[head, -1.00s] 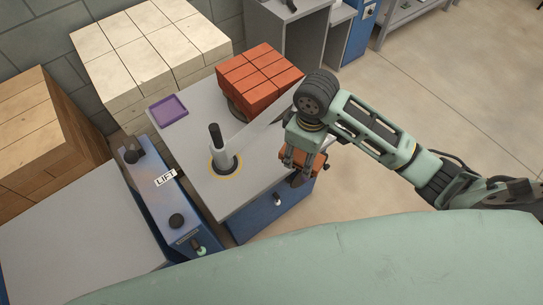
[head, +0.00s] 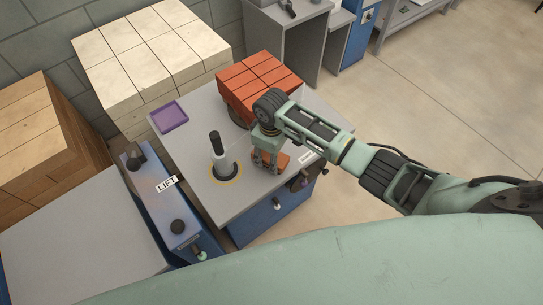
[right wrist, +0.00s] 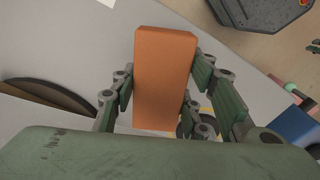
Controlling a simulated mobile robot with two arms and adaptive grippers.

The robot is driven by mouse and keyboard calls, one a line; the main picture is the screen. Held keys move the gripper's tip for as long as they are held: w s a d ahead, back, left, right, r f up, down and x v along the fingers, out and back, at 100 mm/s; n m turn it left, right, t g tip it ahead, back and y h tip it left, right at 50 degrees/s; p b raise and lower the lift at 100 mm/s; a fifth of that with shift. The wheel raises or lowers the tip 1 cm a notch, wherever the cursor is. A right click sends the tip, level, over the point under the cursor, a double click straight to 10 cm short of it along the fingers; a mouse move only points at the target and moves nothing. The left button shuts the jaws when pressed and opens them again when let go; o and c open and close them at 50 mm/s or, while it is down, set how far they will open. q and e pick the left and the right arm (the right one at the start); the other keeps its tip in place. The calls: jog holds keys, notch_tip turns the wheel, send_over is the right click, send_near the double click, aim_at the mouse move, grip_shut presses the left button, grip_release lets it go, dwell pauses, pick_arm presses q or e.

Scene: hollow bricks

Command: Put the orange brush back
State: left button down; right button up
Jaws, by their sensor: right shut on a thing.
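My right gripper (head: 268,165) is shut on an orange block-shaped thing, which I take for the orange brush (head: 284,161). In the right wrist view the orange brush (right wrist: 163,75) stands out between both fingers, plain and smooth on the side I see. No bristles show; its underside is hidden. In the head view it is over the grey tabletop, right of the black-handled post. Whether it touches the top I cannot tell. My left gripper is not in view.
On the grey table (head: 200,120) are a stack of red bricks (head: 258,82), a purple tray (head: 169,117) and a black-handled post (head: 217,147) in a yellow ring. A white label (head: 306,158) lies near the right edge. A blue lift unit (head: 160,205) and pale blocks (head: 150,50) stand left.

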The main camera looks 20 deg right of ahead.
jog(key=shift+f, duration=0.55)
jog(key=shift+f, duration=0.1)
jog(key=shift+f, duration=0.1)
jog(key=o, duration=1.2)
jog(key=shift+r, duration=0.25)
notch_tip(320, 180, up, 12)
jog(key=b, duration=0.1)
